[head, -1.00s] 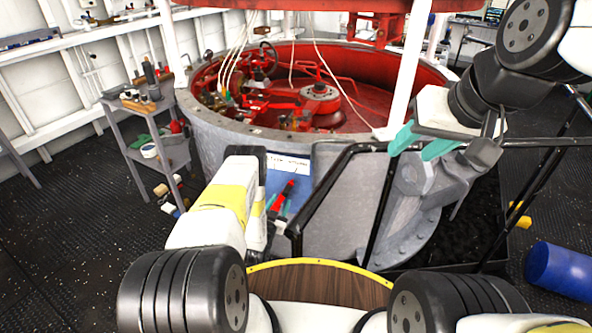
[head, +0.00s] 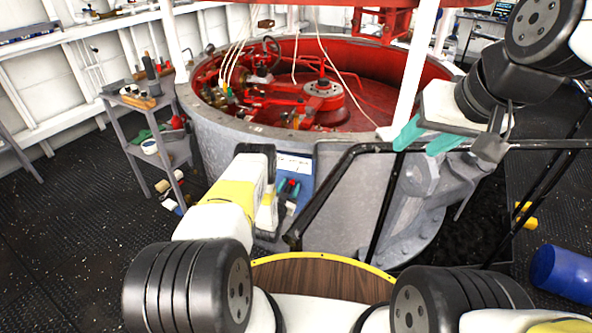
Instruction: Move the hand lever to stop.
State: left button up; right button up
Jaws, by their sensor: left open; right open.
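A blue panel (head: 307,178) with a white label (head: 295,163) is on the grey drum's near side. My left gripper (head: 289,191), with teal fingertips, is open right at the lever. I cannot tell whether the fingers touch it or surround it. The stop mark is not readable. My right gripper (head: 426,138) is open and empty over the black rail at the right.
A black rail (head: 372,150) runs close to the right of the panel. A grey cart (head: 150,130) with tools stands at the left. A blue cylinder (head: 563,274) lies on the deck at the right. The dark deck (head: 70,230) at the left is clear.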

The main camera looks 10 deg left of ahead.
pick_arm(q)
jog(key=shift+c, duration=0.5)
grip_shut()
dwell(1.0)
